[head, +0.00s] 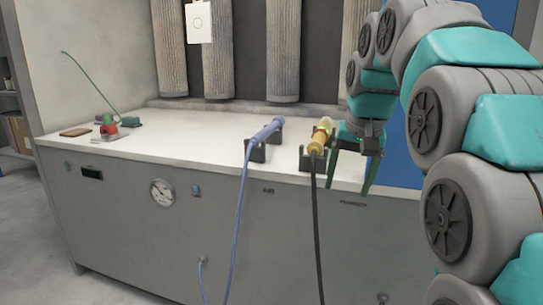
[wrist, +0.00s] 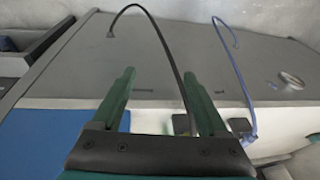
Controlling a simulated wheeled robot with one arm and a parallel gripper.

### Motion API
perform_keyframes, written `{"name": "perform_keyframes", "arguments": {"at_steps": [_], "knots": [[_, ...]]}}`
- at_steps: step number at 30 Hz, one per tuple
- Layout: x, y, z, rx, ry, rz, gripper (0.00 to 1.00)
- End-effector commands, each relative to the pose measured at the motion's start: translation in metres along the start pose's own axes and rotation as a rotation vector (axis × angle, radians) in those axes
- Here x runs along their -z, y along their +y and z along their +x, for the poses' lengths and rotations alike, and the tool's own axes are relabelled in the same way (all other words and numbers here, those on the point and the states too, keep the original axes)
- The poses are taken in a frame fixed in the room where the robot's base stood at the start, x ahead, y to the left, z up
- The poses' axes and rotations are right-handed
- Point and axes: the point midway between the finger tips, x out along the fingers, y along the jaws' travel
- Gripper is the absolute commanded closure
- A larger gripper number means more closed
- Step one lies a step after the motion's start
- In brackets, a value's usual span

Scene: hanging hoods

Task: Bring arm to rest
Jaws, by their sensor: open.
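My gripper (head: 349,180) hangs at the right end of the white bench top (head: 215,160), its green fingers pointing down, apart and with nothing between them. It also shows open in the wrist view (wrist: 158,75). Just left of it, a yellow tool (head: 318,138) with a black hose (head: 317,230) rests in a dark holder. I cannot tell whether the gripper touches the tool or holder. My arm bends down from the upper right in the head view.
A blue tool (head: 265,131) sits in another holder, with its blue hose (head: 238,220) hanging down the front. A pressure gauge (head: 161,192) is on the front panel. Small items (head: 108,128) lie at the far left. Ribbed columns (head: 284,50) stand behind.

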Motion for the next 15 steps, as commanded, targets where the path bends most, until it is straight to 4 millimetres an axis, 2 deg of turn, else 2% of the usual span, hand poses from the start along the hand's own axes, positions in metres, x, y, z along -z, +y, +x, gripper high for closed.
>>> {"name": "perform_keyframes", "arguments": {"at_steps": [1, 8, 15], "knots": [[-0.017, 0.004, 0.007, -0.007, -0.022, -0.009, 0.23], [-0.085, 0.024, 0.045, -0.036, -0.111, -0.059, 0.23], [-0.169, 0.049, 0.085, -0.064, -0.205, -0.118, 0.23]]}}
